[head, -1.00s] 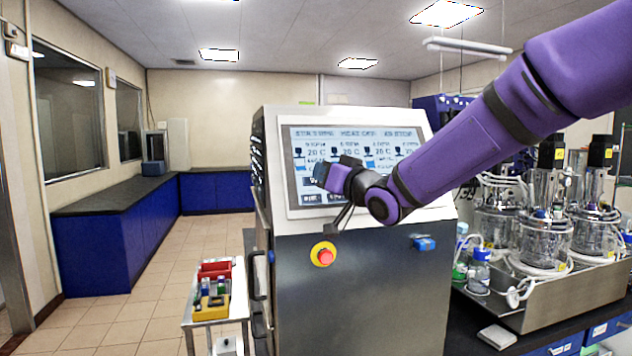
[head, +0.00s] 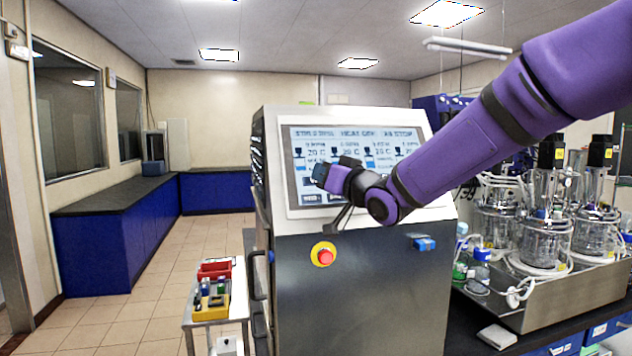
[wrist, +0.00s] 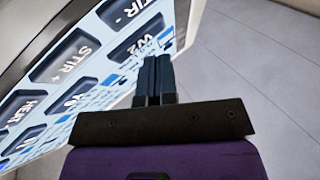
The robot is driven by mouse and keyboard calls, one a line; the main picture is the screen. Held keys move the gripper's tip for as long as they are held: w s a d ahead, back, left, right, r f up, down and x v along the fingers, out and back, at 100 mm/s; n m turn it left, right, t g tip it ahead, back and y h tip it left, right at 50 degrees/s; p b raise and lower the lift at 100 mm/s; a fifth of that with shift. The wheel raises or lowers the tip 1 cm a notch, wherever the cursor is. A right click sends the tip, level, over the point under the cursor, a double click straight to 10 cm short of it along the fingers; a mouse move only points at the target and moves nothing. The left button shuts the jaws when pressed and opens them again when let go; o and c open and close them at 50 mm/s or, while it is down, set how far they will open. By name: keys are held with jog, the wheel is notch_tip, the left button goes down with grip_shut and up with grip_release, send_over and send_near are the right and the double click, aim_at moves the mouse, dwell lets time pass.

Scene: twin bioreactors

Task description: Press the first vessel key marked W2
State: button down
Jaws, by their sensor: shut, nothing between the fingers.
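The W2 key (wrist: 140,38) is a dark key with white lettering on the pale blue touchscreen (wrist: 98,72), seen tilted in the wrist view. My gripper (wrist: 153,60) is shut and empty, and its dark fingertips overlap the lower edge of this key in the picture. I cannot tell whether they touch the screen. In the head view the screen (head: 385,140) is on the front of a grey cabinet, and my gripper (head: 321,172) is in front of its left part, hiding some keys.
Dark keys marked STIR - (wrist: 128,10), STIR + (wrist: 73,55) and HEAT (wrist: 22,108) are close by. A red emergency button (head: 324,255) is below the screen. Glass vessels (head: 545,240) stand at the right. A small cart (head: 212,315) is at the left.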

jog(key=shift+w+a+f, duration=0.1)
jog(key=shift+w+f, duration=0.05)
jog(key=shift+w, duration=0.05)
jog(key=shift+w+a+f, duration=0.1)
jog(key=shift+w+f, duration=0.1)
jog(key=shift+w, duration=0.1)
dwell(0.8)
dwell(0.4)
jog(key=shift+s+d+r, duration=0.2)
jog(key=shift+s+r, duration=0.2)
jog(key=shift+s, duration=0.25)
jog(key=s+r, duration=0.1)
jog(key=s, duration=0.1)
jog(key=s+d+r, duration=0.1)
jog(key=s, duration=0.1)
jog(key=shift+d+r, duration=0.1)
jog(key=shift+r, duration=0.2)
dwell(0.5)
